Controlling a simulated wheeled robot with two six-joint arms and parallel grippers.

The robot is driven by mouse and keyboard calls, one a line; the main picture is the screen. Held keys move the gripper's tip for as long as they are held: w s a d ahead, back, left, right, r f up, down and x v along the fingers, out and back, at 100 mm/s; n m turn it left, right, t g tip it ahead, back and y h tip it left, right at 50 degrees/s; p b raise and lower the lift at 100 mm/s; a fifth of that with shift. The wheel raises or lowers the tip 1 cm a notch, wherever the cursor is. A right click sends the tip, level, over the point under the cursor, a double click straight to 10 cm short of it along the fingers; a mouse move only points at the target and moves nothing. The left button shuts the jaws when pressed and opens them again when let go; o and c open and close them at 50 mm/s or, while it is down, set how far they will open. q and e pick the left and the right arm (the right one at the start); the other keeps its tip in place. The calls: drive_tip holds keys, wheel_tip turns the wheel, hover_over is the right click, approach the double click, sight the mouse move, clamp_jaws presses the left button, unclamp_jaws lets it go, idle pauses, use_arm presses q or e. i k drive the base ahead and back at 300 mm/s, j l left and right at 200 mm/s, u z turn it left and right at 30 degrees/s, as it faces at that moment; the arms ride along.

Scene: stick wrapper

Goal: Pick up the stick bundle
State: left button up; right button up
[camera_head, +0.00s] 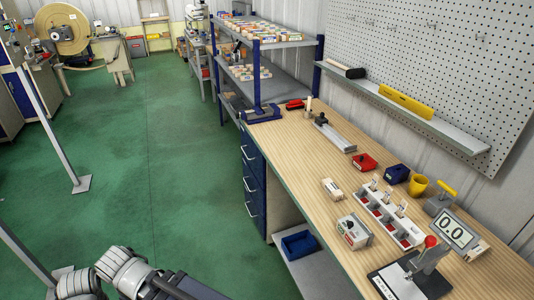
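I cannot make out a stick bundle for certain in the head view. A small white block (332,188) lies on the wooden workbench (300,150), but its details are too small to tell. Beside it is a white rack (388,216) with a row of upright holders and red parts. Grey and white links of my own arm show at the bottom left, over the floor and apart from the bench. No gripper fingers show in this view.
A white box device (354,230), a press with a red knob (428,245), a display reading 0.0 (455,234), a yellow cup (417,185), a blue bin (396,174) and a red bin (363,162) crowd the bench's near right. Green floor (160,170) is open to the left.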

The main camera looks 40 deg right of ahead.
sight(333, 190)
drive_tip(key=i, duration=1.6)
drive_tip(key=i+z, duration=0.1)
drive_tip(key=z, duration=0.75)
drive_tip(key=l+z, duration=0.1)
drive_tip(key=z, duration=3.25)
drive_tip(key=i, duration=0.45)
